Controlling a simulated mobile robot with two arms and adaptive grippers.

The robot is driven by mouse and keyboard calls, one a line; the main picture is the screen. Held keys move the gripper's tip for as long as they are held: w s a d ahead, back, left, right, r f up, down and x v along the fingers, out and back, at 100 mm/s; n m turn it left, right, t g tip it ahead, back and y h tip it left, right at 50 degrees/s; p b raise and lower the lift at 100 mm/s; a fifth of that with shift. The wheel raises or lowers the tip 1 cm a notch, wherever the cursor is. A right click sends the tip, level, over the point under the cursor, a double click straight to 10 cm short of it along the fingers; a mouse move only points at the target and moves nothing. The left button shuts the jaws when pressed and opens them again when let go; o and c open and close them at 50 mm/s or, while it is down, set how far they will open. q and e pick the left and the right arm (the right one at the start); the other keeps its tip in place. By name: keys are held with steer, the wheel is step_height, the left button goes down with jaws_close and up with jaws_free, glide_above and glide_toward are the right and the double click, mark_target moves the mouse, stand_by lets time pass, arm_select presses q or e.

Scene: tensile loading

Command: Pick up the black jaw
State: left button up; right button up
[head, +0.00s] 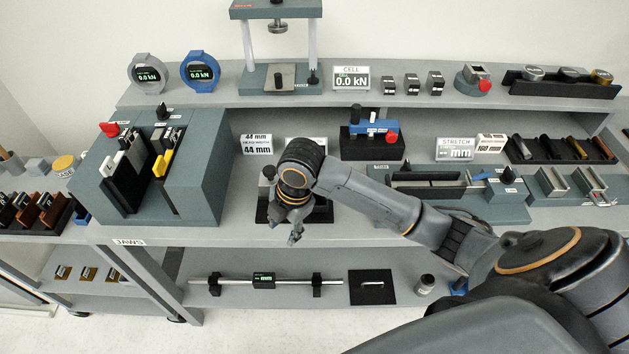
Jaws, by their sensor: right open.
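Several dark pieces could be the black jaw, and I cannot tell which it is. A large grey-green block (198,183) at the left has two slots. A black piece with a white lever (122,163) stands in the left slot, and one with a yellow lever (163,162) in the right slot. Several black and brown pieces (28,210) stand in a dark rack at the far left. My right gripper (287,226) is open, pointing down over the middle of the bench, right of the block and apart from it. A dark tray beneath is partly hidden by it. My left gripper is not in view.
A black stand with a blue and red device (370,132) stands behind my right gripper. Number cards (257,145) stand at the bench's back. Bare bench (228,232) lies between block and gripper.

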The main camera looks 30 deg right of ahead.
steer(key=w+d+r+n+g+h, duration=0.1)
steer(key=w+d+r+n, duration=0.3)
steer(key=d+r, duration=0.4)
steer(key=w+d+r+n+g+h, duration=0.1)
steer(key=w+d+r+n, duration=0.2)
steer(key=d+r+n, duration=0.45)
steer(key=f+m, duration=0.1)
steer(key=f, duration=0.1)
steer(key=a+f+m+p, duration=0.1)
steer(key=f, duration=0.1)
steer(key=f+m, duration=0.1)
steer(key=f, duration=0.1)
steer(key=shift+w+a+f+p, duration=0.25)
steer(key=shift+a+f+p, duration=0.05)
steer(key=shift+f, duration=0.1)
steer(key=f+p, duration=0.1)
steer(key=f, duration=0.3)
steer(key=shift+w+d+f+p, duration=0.1)
steer(key=shift+w+d+p, duration=0.1)
steer(key=shift+p, duration=0.2)
steer(key=shift+f, duration=0.5)
jaws_close()
steer(key=shift+r, duration=0.1)
